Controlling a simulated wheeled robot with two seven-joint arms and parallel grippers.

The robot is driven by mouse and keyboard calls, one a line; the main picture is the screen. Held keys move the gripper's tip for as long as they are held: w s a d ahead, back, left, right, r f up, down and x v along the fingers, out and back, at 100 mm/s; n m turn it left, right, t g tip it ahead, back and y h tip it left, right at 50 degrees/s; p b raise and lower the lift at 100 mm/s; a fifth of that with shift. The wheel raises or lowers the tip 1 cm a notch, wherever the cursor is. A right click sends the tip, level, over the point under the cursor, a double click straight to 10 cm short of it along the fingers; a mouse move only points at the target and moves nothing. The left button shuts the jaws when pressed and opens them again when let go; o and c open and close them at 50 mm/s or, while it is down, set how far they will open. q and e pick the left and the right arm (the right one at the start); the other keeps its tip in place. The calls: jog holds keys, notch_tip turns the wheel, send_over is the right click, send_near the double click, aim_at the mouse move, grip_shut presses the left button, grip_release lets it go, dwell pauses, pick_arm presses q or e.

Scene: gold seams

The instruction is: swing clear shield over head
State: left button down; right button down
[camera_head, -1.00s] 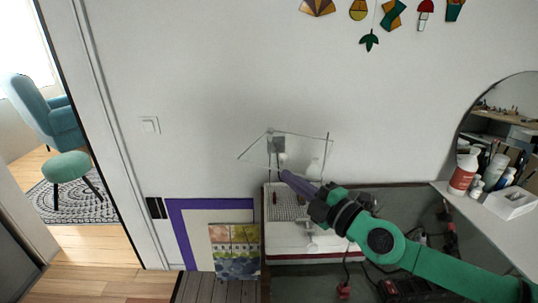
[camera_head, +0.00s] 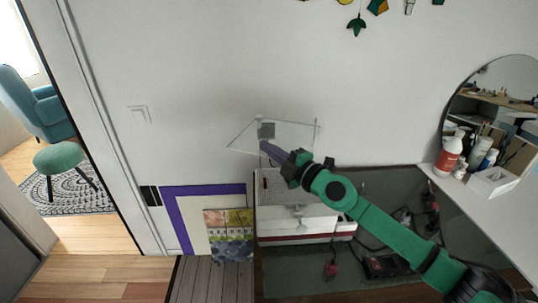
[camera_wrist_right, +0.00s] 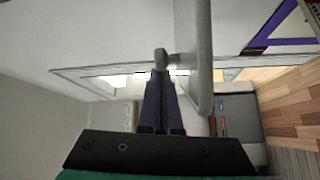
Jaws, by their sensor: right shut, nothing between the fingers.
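The clear shield (camera_head: 291,133) is a thin transparent panel standing tilted above the back of a white grinder-like machine (camera_head: 296,229) with a red base stripe. A small grey block (camera_head: 266,130) shows at the shield's left part. My right gripper (camera_head: 264,147) has dark purple fingers, shut and empty, overlapping the shield's lower left part in the head view. I cannot tell whether they touch it. In the right wrist view the shut fingers (camera_wrist_right: 159,76) point at a small grey knob-like end beside a pale upright rod (camera_wrist_right: 201,45). My left gripper is not in view.
The machine stands on a dark bench top (camera_head: 380,200) with cables and red-black tools at right. A white shelf (camera_head: 470,205) with bottles and a round mirror (camera_head: 500,110) lies further right. Framed pictures (camera_head: 230,232) lean at left.

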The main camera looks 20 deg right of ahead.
aim_at(306, 148)
jog(key=shift+s+a+r, duration=0.1)
jog(key=shift+r, duration=0.05)
jog(key=d+b, duration=0.1)
jog(key=b, duration=0.2)
jog(key=d+f+n+g+y+b, duration=0.1)
jog(key=d+b, duration=0.1)
jog(key=b, duration=0.1)
jog(key=d+y+b, duration=0.1)
jog(key=b, duration=0.3)
jog(key=shift+d+f+n+g, duration=0.2)
jog(key=shift+f+n+g, duration=0.1)
jog(key=shift+n, duration=0.1)
jog(key=shift+d+r+n+g+y+b, duration=0.15)
jog(key=shift+d+r+n+y+b, duration=0.2)
jog(key=shift+d, duration=0.3)
jog(key=shift+d+r+n+g+y+b, duration=0.1)
jog(key=shift+d+g+y, duration=0.05)
jog(key=shift+d+y, duration=0.4)
jog(key=d, duration=0.1)
jog(key=d+p, duration=0.1)
jog(key=d, duration=0.2)
jog(key=shift+w+d+r, duration=0.15)
jog(key=shift+w+r, duration=0.1)
jog(key=shift+r, duration=0.25)
